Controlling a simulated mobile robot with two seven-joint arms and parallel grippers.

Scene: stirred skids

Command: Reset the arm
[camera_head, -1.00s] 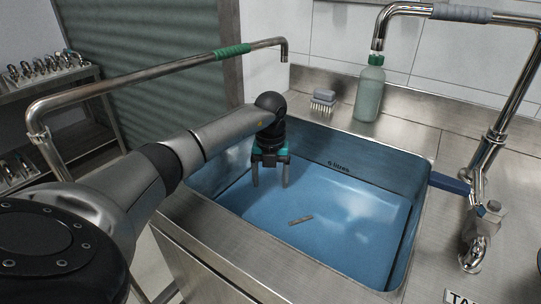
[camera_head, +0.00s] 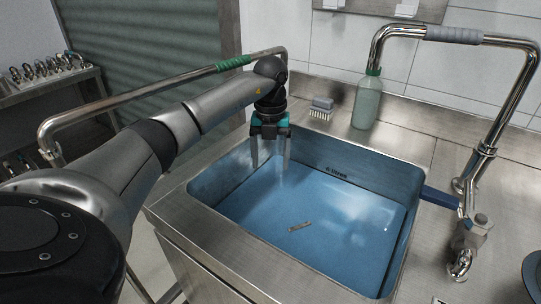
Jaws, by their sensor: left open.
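My left arm comes in from the left, and its left gripper (camera_head: 270,158) points down over the back left part of the blue-lined sink (camera_head: 245,215). The two grey fingers are apart with nothing between them. A small flat metallic piece (camera_head: 299,227) lies on the sink floor, well apart from the fingers. My right gripper is not in view.
A green-capped bottle (camera_head: 367,102) and a brush (camera_head: 322,107) stand on the steel ledge behind the sink. A tall tap (camera_head: 470,190) with a blue lever rises at the right. A pipe with a green sleeve (camera_head: 232,63) runs behind my arm. A rack (camera_head: 45,80) stands far left.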

